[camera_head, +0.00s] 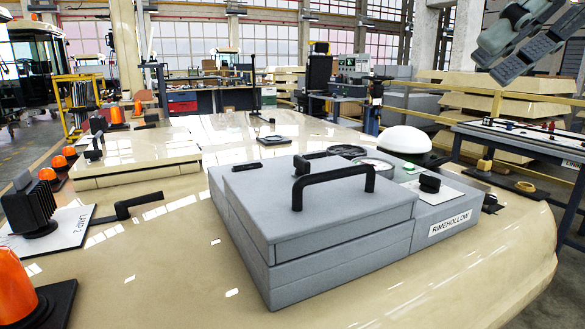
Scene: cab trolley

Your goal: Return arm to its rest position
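My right gripper (490,66) hangs in the top right corner, blue-grey, pointing down and to the left. It is in the air, apart from the grey case and the tables below it. I see nothing held in it. The gap between its fingers is not clear at this angle, and the rest of the arm is cut off by the picture edge. My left gripper and arm are not in view.
A grey case (305,211) with a black handle (335,180) sits on the glossy beige surface (150,280). A white dome (405,139) stands behind it. An orange beacon (14,287) and a black lamp (30,203) are at left. A dark table (560,146) stands at right.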

